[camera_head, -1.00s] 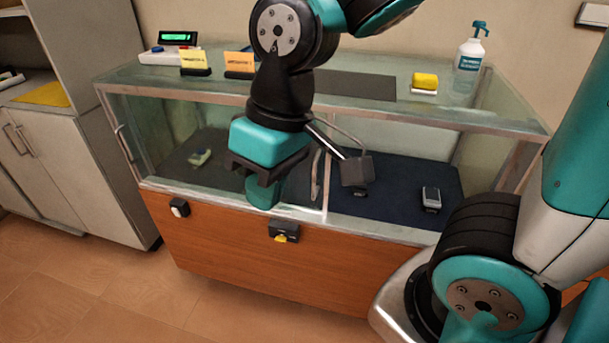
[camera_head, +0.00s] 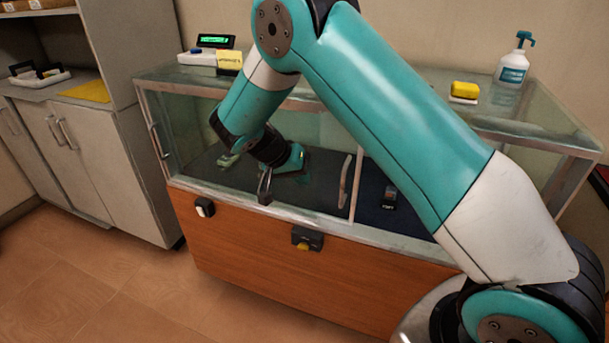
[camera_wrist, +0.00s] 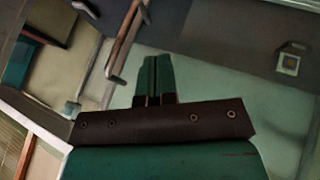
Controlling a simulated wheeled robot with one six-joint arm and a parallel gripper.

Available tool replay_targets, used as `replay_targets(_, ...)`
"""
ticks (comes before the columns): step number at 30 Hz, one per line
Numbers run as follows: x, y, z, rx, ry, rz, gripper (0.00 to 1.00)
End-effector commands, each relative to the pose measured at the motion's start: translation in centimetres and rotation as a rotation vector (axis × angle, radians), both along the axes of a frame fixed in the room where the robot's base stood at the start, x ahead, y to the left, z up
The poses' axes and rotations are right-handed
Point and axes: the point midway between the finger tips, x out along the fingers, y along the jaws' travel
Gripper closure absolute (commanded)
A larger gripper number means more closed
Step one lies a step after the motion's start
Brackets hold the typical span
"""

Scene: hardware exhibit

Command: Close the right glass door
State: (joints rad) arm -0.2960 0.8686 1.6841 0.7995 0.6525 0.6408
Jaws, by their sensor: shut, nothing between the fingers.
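The glass display case (camera_head: 195,190) has a wood front panel. A curved metal handle (camera_head: 344,182) stands beside an upright frame strip (camera_head: 356,185) near the middle of its front. The right section is mostly behind my arm, so how far the right door stands open is unclear. My gripper (camera_head: 300,160) is shut and empty, low at the left section, pointing right, to the left of the middle handle. In the wrist view its closed teal fingers (camera_wrist: 152,78) show, with a brownish bar (camera_wrist: 125,40) to their left. I cannot tell whether they touch glass.
A second handle (camera_head: 160,141) is at the case's left end. A dark phone-like item (camera_head: 389,197) lies inside. A spray bottle (camera_head: 513,65) and yellow block (camera_head: 465,91) stand on top. A grey cabinet (camera_head: 95,160) is at left; the floor in front is clear.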

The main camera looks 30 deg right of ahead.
Motion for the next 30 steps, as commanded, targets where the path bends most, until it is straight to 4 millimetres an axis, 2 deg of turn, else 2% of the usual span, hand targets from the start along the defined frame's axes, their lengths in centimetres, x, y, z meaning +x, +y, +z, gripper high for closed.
replay_targets(9,-0.3,-4.2,-5.5,0.001,0.006,-0.001,1.0)
replay_targets(18,-2.6,-6.9,-5.4,0.002,0.002,0.002,1.0)
replay_targets(30,-2.8,-7.1,-5.5,0.003,0.002,0.003,1.0)
